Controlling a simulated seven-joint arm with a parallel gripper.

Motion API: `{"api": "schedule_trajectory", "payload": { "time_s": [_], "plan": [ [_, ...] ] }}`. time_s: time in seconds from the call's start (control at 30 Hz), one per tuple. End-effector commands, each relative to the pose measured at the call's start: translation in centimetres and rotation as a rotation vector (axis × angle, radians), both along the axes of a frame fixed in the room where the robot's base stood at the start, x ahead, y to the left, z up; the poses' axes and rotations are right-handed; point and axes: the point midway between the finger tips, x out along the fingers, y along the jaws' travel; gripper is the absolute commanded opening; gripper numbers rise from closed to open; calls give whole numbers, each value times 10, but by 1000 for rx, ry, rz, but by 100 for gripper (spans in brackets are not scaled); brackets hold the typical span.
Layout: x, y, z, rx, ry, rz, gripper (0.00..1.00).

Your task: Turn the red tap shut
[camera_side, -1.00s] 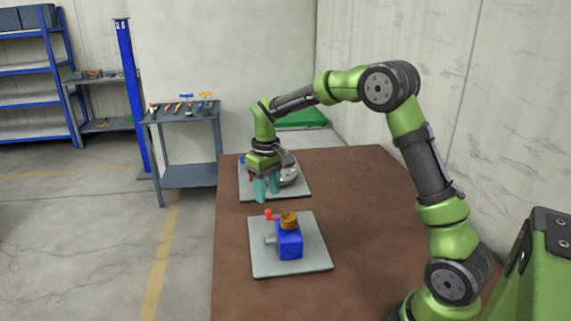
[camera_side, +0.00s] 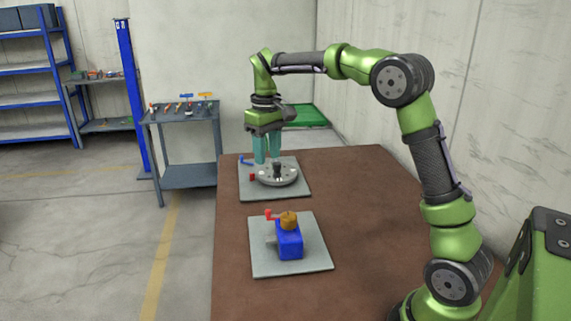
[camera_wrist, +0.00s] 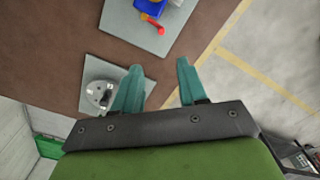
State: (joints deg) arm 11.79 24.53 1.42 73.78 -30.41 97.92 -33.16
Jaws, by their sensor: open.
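Two red parts show, and I cannot tell for certain which is the tap. A small red piece (camera_side: 252,177) sits at the left of a round metal disc (camera_side: 277,175) on the far plate, near a blue lever (camera_side: 246,161). A red-ended crank (camera_side: 268,214) sticks out to the left of a blue block (camera_side: 289,241) with a brown top on the near plate; its red end also shows in the wrist view (camera_wrist: 160,30). My gripper (camera_side: 267,161) is open and empty, pointing down above the far plate, apart from the crank. Its fingers partly cover the far fixture's back.
The far grey plate (camera_side: 301,190) and the near grey plate (camera_side: 263,265) lie on the brown table (camera_side: 370,220). Bare table lies to their right. The table's left edge is close to both plates. A tool bench (camera_side: 190,115) stands apart behind on the left.

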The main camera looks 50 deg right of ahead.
Motion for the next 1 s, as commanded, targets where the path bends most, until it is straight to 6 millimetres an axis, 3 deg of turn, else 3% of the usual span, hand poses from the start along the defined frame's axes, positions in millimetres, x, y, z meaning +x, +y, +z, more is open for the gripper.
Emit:
{"api": "schedule_trajectory", "payload": {
  "time_s": [0.1, 0.2, 0.33, 0.47, 0.6, 0.83, 1.0],
  "plan": [
    [-14, -19, 17, 10, -31, -48, 42],
    [-38, -26, 25, 30, -87, -59, 42],
    [-62, -19, 21, 14, -194, -44, 42],
    [-76, -3, 6, -22, -289, -24, 42],
    [-76, 14, -12, -40, -353, 5, 42],
    [-65, 12, -25, -48, -386, 4, 42],
    [-53, 10, -54, -46, -381, 4, 42]
  ]
}}
